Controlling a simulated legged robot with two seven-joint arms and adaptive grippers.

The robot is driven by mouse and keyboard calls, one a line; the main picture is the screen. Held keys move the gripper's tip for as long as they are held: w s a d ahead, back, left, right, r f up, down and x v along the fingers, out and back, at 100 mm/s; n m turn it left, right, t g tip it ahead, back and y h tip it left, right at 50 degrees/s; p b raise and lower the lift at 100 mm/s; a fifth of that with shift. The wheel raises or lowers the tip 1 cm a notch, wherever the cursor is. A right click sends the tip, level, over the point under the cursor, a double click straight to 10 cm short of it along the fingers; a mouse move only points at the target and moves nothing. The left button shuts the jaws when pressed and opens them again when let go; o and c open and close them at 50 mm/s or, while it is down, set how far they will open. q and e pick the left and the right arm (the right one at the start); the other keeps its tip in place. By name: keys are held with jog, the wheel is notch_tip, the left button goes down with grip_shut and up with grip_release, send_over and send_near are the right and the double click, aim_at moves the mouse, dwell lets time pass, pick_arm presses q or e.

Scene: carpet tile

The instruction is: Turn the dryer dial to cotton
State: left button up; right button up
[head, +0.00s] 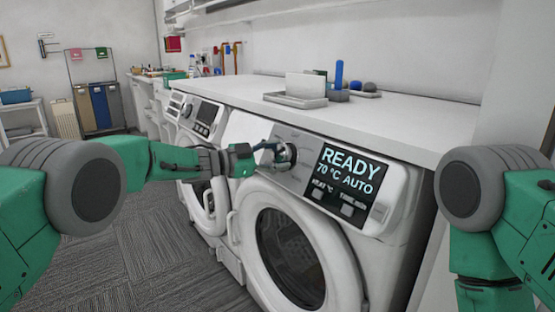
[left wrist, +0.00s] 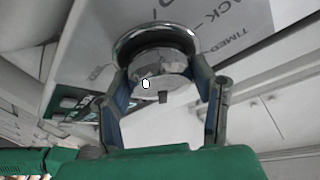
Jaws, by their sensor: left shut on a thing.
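The dryer (head: 285,225) is the nearer white front-loading machine. Its display (head: 348,182) reads READY, 70 °C AUTO. The round silver dial (head: 285,155) is left of the display on the grey panel. My left gripper (head: 270,151) reaches the dial from the left and is shut on it. In the left wrist view the dial (left wrist: 158,68) sits between the two fingers of my left gripper (left wrist: 160,100). Printed words beside it read TIMED and part of "PACK". The dial's pointer mark cannot be made out. My right gripper is not in view; only my right arm shows.
A white counter (head: 400,118) runs above the machines, with a tray (head: 296,100) and a blue bottle (head: 339,75) on it. A second machine (head: 200,125) stands to the left. Carpet floor (head: 130,255) is clear in front.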

pick_arm(q)
jog(key=shift+r, duration=0.15)
dwell(0.3)
jog(key=o, duration=1)
jog(key=shift+w, duration=0.1)
jog(key=shift+o, duration=0.8)
jog(key=shift+d, duration=0.1)
jog(key=v, duration=1.2)
jog(key=shift+w, duration=0.1)
